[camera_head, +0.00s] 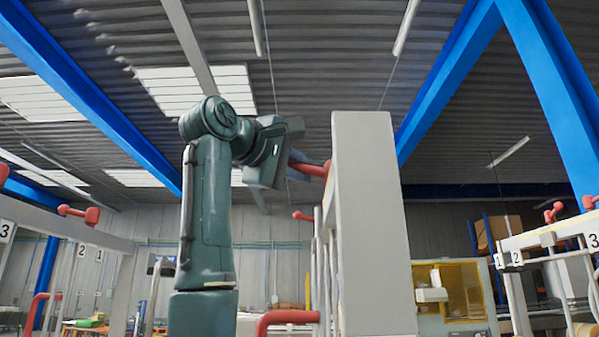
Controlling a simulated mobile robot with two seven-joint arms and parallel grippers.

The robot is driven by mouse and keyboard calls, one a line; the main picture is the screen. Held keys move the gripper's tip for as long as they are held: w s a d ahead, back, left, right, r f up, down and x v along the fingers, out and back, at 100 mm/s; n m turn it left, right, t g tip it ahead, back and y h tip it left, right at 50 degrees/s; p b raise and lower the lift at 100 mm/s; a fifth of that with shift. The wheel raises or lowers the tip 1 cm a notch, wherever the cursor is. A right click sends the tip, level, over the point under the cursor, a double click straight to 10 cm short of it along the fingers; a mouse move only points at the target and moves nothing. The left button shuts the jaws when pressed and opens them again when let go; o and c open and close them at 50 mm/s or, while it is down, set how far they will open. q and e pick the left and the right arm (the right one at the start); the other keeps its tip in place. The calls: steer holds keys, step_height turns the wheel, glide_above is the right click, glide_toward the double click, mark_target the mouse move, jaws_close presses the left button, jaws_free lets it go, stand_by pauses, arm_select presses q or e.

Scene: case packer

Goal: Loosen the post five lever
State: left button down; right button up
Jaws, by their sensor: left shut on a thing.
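A tall light grey post (372,220) stands right of centre. A red lever (316,170) sticks out from its upper left side. My left arm rises at centre left, and my left gripper (299,166) reaches right to this lever and is shut on it. The fingertips are partly hidden, so the exact grip on the lever is hard to see. No number shows on this post. My right gripper is not in view.
Another red lever (302,216) sits lower, left of the post. A red bent handle (288,319) is near the bottom. Frames with numbered plates and red levers stand at left (78,213) and right (553,212). A yellow-framed machine (455,290) is behind.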

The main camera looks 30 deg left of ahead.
mark_target(308, 166)
arm_select(q)
steer(key=n+y, duration=0.1)
steer(key=y, duration=0.1)
steer(key=s+d+n+y, duration=0.1)
steer(key=n+y, duration=0.1)
steer(key=shift+s+d+y+b, duration=0.1)
steer(key=shift+d+y+b, duration=0.1)
steer(key=shift+y+b, duration=0.2)
steer(key=shift+s+d+n+g+y, duration=0.15)
steer(key=shift+d+n+g+y, duration=0.15)
steer(key=shift+n+y, duration=0.4)
steer(key=shift+s+d+n+g+y, duration=0.15)
steer(key=shift+n+g+y, duration=0.25)
steer(key=shift+y, duration=0.65)
steer(key=shift+s+d+n+g+y, duration=0.1)
steer(key=shift+d+n+g+y, duration=0.15)
steer(key=shift+n+y, duration=0.5)
steer(key=c, duration=1.4)
jaws_free()
steer(key=shift+o, duration=0.2)
steer(key=shift+s, duration=0.1)
steer(key=b+v, duration=0.3)
steer(key=v, duration=1)
steer(key=shift+d, duration=0.25)
steer(key=shift+c, duration=0.2)
